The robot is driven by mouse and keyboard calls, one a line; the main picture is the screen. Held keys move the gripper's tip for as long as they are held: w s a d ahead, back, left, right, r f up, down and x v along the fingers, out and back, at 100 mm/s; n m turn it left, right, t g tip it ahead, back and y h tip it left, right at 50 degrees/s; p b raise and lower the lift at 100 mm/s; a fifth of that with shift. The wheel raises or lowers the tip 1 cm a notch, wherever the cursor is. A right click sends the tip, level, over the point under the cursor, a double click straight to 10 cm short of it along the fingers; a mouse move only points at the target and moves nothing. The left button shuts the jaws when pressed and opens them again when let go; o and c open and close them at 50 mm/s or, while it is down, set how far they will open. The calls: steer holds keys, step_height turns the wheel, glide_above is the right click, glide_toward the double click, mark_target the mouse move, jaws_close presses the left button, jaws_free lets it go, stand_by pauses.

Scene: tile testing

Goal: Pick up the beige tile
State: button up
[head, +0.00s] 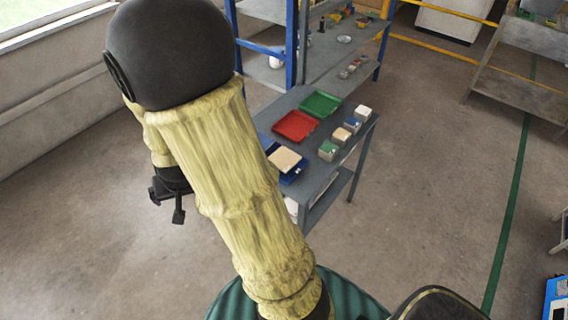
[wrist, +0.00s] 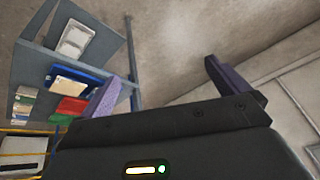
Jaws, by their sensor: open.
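The beige tile (head: 286,160) lies in a blue tray (head: 294,177) at the near left end of a grey table (head: 318,179). In the wrist view the beige tile (wrist: 74,86) shows at the left, on the blue tray (wrist: 93,72), beyond one finger. My gripper (head: 168,203) is open and empty, pointing down to the left of the table and well apart from the tile. Its two purple-grey fingers (wrist: 160,82) stand wide apart in the wrist view, with only floor and wall between them.
A red tray (head: 296,126) and a green tray (head: 321,104) lie farther back on the table. Several small blocks with coloured tops (head: 341,136) line its right side. A blue-posted shelf (head: 290,45) stands behind.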

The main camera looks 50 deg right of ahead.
steer(key=w+d+f+m+h+b, duration=0.2)
steer(key=w+d+f+m, duration=0.1)
steer(key=w+d+f, duration=0.3)
steer(key=m+g+h+b, duration=0.4)
steer(key=m+h+b, duration=0.2)
steer(key=m+h, duration=0.45)
glide_toward(279, 163)
steer(key=a+n+h, duration=0.2)
steer(key=a, duration=0.2)
steer(key=shift+s+a+m+y, duration=0.2)
steer(key=shift+s+m+y, duration=0.05)
steer(key=shift+s, duration=0.1)
steer(key=x, duration=1.2)
steer(key=shift+w, duration=0.2)
steer(key=shift+d, duration=0.1)
